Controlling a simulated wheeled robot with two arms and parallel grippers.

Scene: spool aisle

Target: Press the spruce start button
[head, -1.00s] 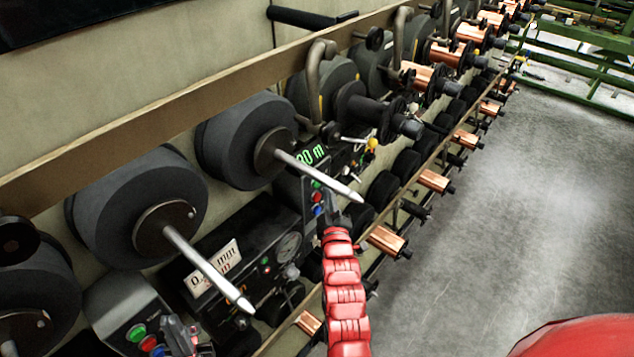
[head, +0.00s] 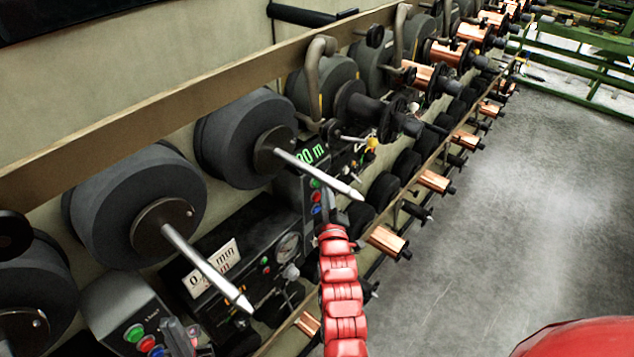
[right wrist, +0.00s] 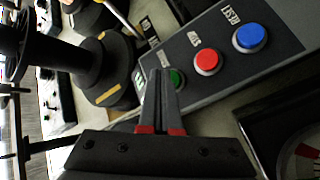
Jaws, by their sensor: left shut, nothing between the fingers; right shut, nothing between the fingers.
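A grey sloped panel (right wrist: 215,75) in the right wrist view carries a green button (right wrist: 177,79), a red button (right wrist: 207,61) and a blue button (right wrist: 249,38). My right gripper (right wrist: 162,72) is shut and empty, its tips over the green button's left edge; contact cannot be told. In the head view the same kind of panel has a green button (head: 315,184) just above my right gripper (head: 326,204). A nearer panel at lower left has another green button (head: 135,333). My shut left gripper (head: 178,337) is beside it. I cannot read the word spruce.
Black spools on metal spindles (head: 318,173) jut out from the wall rack, close to my right arm. A gauge box (head: 245,240) stands between the panels. Copper spools (head: 386,242) line the lower rail. The grey floor (head: 500,200) at right is clear.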

